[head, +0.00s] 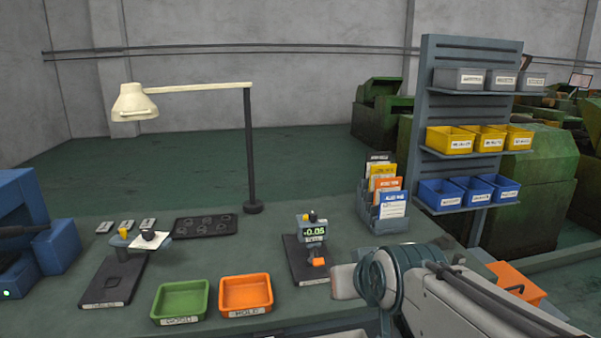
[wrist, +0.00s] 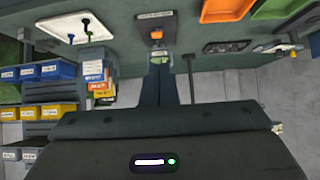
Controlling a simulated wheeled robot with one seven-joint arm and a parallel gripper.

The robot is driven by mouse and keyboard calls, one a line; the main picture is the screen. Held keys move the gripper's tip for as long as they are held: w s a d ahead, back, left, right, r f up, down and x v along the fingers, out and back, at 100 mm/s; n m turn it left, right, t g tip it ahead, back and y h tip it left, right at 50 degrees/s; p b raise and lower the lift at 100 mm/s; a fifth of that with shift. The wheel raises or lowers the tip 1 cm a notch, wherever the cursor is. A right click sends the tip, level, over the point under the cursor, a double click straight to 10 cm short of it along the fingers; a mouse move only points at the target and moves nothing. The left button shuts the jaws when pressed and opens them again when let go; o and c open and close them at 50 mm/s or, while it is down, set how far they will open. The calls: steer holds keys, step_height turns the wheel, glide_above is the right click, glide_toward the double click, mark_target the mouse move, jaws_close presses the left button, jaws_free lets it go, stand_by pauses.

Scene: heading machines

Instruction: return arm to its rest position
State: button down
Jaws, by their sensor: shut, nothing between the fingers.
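My arm (head: 430,285) reaches in from the lower right of the head view, over the front edge of the grey bench (head: 350,238). In the wrist view my gripper (wrist: 161,68) shows as two dark fingers close together beyond the wide dark gripper body. It is shut and holds nothing. The fingers point toward the gauge stand (head: 314,245) with its lit display, and I see no contact. The gauge's orange part shows just past the fingertips in the wrist view (wrist: 156,35). The fingers cannot be made out in the head view.
A green tray (head: 181,300) and an orange tray (head: 246,294) sit at the bench front. A card rack (head: 383,205) and a bin shelf (head: 467,110) stand behind my arm. A lamp (head: 250,150) rises at the back. An orange bin (head: 515,284) lies right of my arm.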

steer(key=s+d+f+m+g+h, duration=0.1)
steer(key=s+d+f+g, duration=0.2)
steer(key=s+f, duration=0.3)
steer(key=s+d+f+m+g, duration=0.1)
steer(key=s+d+f+g, duration=0.2)
steer(key=s+f, duration=0.3)
steer(key=shift+s+f+g+h+b, duration=0.2)
steer(key=shift+g+h+b, duration=0.2)
steer(key=shift+g, duration=0.1)
stand_by(1.5)
